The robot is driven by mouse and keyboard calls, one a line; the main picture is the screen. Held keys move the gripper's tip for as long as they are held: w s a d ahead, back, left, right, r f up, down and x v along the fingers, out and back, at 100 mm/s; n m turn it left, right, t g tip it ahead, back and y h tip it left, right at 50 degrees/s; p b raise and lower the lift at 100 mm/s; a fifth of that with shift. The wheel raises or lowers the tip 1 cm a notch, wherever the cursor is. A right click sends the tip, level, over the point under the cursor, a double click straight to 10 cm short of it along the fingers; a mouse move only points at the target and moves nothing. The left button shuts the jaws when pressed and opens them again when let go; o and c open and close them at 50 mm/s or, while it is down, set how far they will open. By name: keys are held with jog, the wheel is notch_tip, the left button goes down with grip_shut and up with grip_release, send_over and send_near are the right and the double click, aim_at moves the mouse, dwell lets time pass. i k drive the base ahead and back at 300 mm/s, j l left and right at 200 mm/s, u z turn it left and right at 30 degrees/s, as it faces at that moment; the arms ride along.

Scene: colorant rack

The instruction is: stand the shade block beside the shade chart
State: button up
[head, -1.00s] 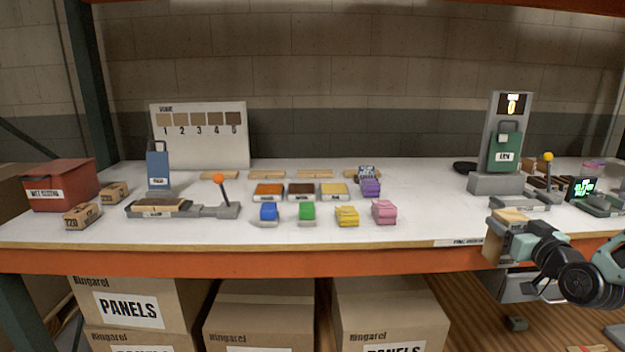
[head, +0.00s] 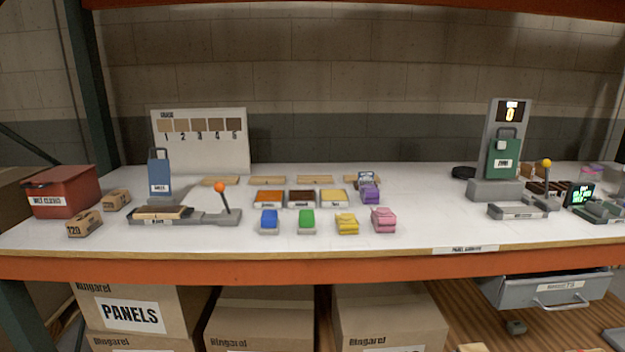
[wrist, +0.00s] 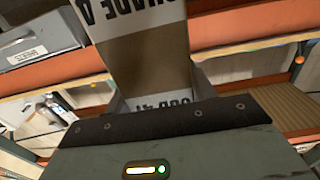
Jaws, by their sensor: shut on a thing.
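The shade block (wrist: 148,52) fills the upper middle of the wrist view, tan-brown with a white band lettered "SHADE 4", upside down in this view. My gripper (wrist: 158,88) is shut on it, with the dark palm edge below. In the head view my gripper is not clearly visible. The shade chart (head: 200,156) is a pale upright board at the back left of the bench, with a row of numbered brown swatches.
A blue tagged holder (head: 159,173) stands before the chart's left side, with an orange-knobbed lever fixture (head: 220,217) in front. Several wooden strips (head: 268,181) lie along the back, right of the chart. Coloured blocks and trays fill the middle. The bench's right middle (head: 425,205) is clear.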

aim_at(249, 190)
jog(key=j, duration=0.95)
jog(key=i+j, duration=0.1)
jog(key=j, duration=0.85)
jog(key=i+j, duration=0.1)
jog(key=j, duration=0.9)
jog(key=k+u, duration=0.05)
